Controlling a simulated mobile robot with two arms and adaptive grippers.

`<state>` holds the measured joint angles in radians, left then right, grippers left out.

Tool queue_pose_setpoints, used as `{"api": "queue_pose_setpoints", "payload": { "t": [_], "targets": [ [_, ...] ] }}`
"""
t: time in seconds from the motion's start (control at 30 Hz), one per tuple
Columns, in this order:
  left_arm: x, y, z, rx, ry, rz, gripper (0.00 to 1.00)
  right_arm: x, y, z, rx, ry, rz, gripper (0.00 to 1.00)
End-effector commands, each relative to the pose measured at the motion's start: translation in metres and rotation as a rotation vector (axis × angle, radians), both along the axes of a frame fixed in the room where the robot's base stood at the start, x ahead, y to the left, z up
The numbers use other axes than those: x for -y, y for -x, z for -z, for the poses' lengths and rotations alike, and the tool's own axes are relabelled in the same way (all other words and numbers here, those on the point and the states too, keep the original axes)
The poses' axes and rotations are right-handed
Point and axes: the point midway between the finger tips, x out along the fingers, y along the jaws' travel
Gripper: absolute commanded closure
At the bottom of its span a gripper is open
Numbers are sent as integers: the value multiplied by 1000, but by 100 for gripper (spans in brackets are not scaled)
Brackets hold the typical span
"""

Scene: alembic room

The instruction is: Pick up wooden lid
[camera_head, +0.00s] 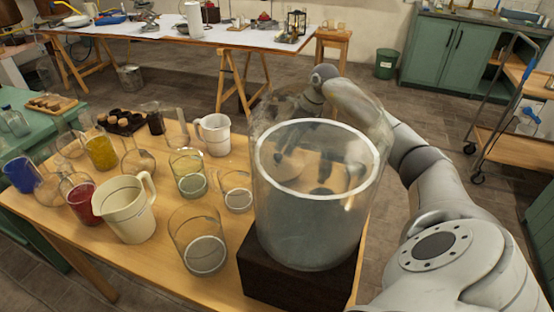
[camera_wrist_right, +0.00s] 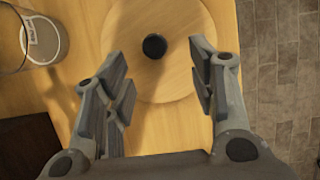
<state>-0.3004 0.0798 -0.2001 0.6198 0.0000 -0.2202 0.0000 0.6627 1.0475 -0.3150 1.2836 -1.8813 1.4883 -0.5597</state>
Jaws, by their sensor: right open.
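The wooden lid (camera_wrist_right: 182,25) is a round, pale wood disc with a black knob (camera_wrist_right: 154,46) in its middle. It lies flat on the wooden table in the right wrist view. In the head view it shows only blurred behind the large glass jar. My right gripper (camera_wrist_right: 161,70) is open and empty above the lid, with its fingers apart on either side of the knob and a little nearer the wrist. In the head view the jar covers this gripper, so it shows only dimly through the glass. My left gripper is not in view.
The tall glass jar (camera_head: 310,225) stands on a dark block (camera_head: 285,285) in front of the lid. Several beakers, a cream jug (camera_head: 125,212) and a white jug (camera_head: 213,136) crowd the table to the left. A glass (camera_wrist_right: 42,42) stands left of the lid; the table edge is close on its right.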

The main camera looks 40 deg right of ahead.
Motion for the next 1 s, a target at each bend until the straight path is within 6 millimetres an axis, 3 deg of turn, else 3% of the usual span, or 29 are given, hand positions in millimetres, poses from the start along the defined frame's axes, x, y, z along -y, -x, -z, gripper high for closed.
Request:
{"api": "queue_pose_setpoints", "payload": {
  "t": [0.43,0.8,1.0],
  "targets": [
    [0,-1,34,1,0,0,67,-16,-18,50,2,-1,0,48],
    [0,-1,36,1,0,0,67,-17,-21,55,1,1,-1,48],
    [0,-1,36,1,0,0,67,-17,-20,55,1,1,-1,72]
  ]
}}
